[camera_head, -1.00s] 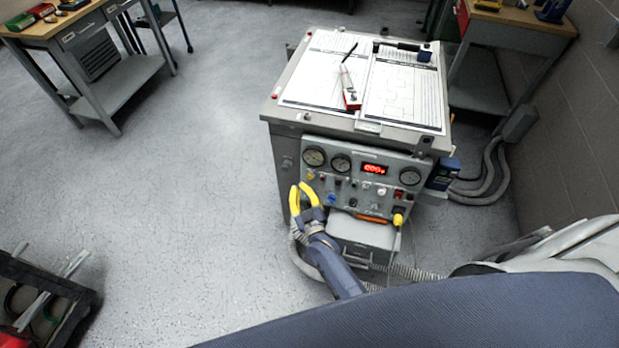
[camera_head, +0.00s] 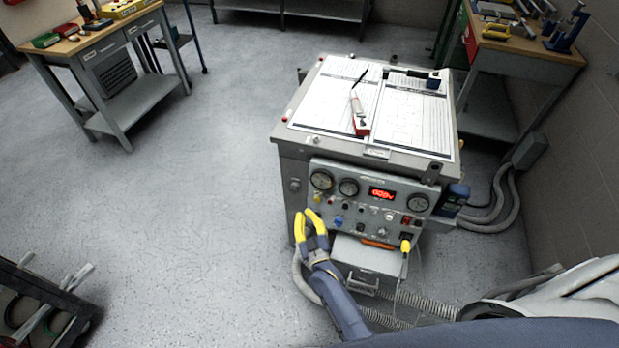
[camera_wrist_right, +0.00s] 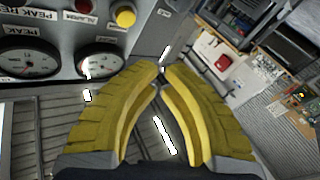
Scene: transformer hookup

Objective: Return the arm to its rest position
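My right gripper (camera_head: 305,214) has yellow fingers and is at the left front of the grey test unit (camera_head: 290,185), low beside its control panel (camera_head: 362,214). In the right wrist view the gripper (camera_wrist_right: 161,68) shows a narrow gap between its fingertips, with nothing held. The panel has round gauges, a red lit display (camera_head: 381,194), knobs and buttons. A yellow plug (camera_head: 405,245) sits at the panel's lower right with a thin cable hanging from it. My left gripper is not in view.
Paper sheets (camera_head: 412,115) and a red-and-white tool (camera_head: 360,113) lie on the unit's top. A grey drawer box (camera_head: 370,258) and coiled hoses (camera_head: 435,306) are close to my right arm. Workbenches stand at the back left and right. A dark rack (camera_head: 40,298) is at lower left.

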